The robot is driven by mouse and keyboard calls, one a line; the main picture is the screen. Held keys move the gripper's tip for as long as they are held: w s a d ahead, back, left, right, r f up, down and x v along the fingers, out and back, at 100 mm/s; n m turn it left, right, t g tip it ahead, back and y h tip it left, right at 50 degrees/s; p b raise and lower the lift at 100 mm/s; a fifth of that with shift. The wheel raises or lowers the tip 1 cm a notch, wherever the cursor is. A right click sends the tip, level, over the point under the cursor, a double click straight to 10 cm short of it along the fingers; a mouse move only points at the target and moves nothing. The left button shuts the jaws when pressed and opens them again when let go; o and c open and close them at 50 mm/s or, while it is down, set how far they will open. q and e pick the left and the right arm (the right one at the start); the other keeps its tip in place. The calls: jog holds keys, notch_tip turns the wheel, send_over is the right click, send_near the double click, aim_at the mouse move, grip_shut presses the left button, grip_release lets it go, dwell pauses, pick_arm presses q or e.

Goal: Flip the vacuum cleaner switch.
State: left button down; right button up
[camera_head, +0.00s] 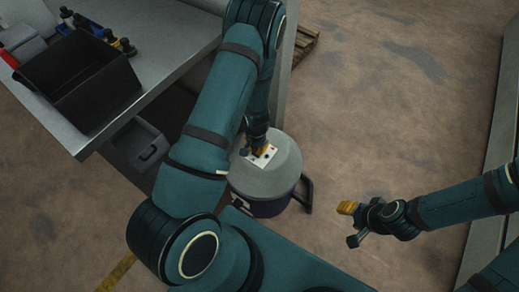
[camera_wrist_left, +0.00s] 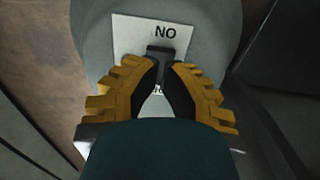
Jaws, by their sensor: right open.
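The vacuum cleaner (camera_head: 283,167) is a grey, rounded drum with a dark lower part, standing on the floor beside the workbench. A white label plate is on its top. In the left wrist view the plate (camera_wrist_left: 128,35) reads "NO", with a black switch (camera_wrist_left: 160,51) below the word. My left gripper (camera_head: 259,149) is over the plate. Its yellow and black fingers (camera_wrist_left: 163,73) are at the switch, with a gap between them; whether they grip it I cannot tell. My right gripper (camera_head: 347,208) is open and empty, away to the right of the vacuum.
A metal workbench (camera_head: 185,45) at the upper left carries a black bin (camera_head: 78,80) and several small bottles. A dark handle or tube (camera_head: 305,193) sticks out at the vacuum's right side. A wooden pallet (camera_head: 304,42) lies behind. The floor (camera_head: 390,110) to the right is clear.

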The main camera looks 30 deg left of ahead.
pick_arm(q)
jog(key=shift+f+b, duration=0.3)
jog(key=shift+f, duration=0.65)
dwell(0.4)
jog(key=shift+f, duration=0.5)
dwell(0.3)
jog(key=shift+r+p, duration=2.7)
jog(key=shift+r, duration=0.85)
jog(key=shift+s+d, duration=0.15)
jog(key=s+d+r+n+h, duration=0.1)
jog(key=s+d+r, duration=0.3)
jog(key=d, duration=0.4)
jog(key=s+d+r+n+t+h, duration=0.1)
jog(key=s+d+r+h, duration=0.2)
jog(key=d, duration=0.6)
jog(key=s+r, duration=0.2)
jog(key=s, duration=0.1)
jog(key=shift+d+n+t, duration=0.15)
jog(key=shift+n+t, duration=0.15)
jog(key=shift+s, duration=0.1)
